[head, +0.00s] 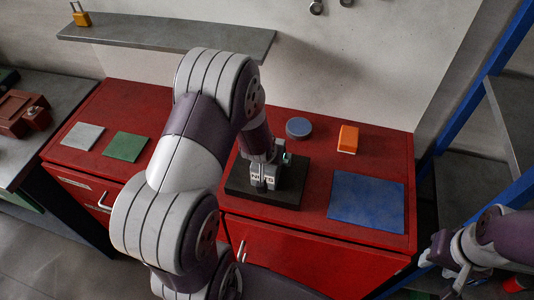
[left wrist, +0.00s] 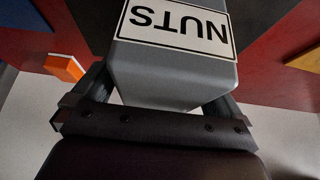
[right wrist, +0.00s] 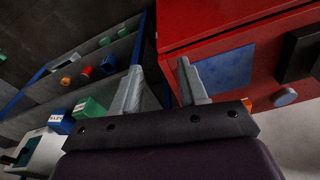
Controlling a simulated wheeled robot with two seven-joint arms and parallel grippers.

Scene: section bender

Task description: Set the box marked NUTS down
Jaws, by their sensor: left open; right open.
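The grey box marked NUTS (head: 258,179) stands on a black slab (head: 238,186) on the red cabinet top. In the left wrist view the box (left wrist: 175,80) fills the space between the fingers, its white label upside down. My left gripper (head: 268,170) is open around the box, partly hidden by its own wrist in the head view. I cannot tell whether a finger still touches the box. My right gripper (head: 447,263) is open and empty at the right, in front of the shelving; it also shows in the right wrist view (right wrist: 160,75).
A blue mat (head: 366,204), an orange block (head: 348,139) and a round grey-blue disc (head: 299,128) lie right of and behind the slab. Green (head: 126,146) and pale (head: 83,136) mats lie left. A wall shelf (head: 170,35) hangs behind. Blue-framed shelving (head: 470,100) stands right.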

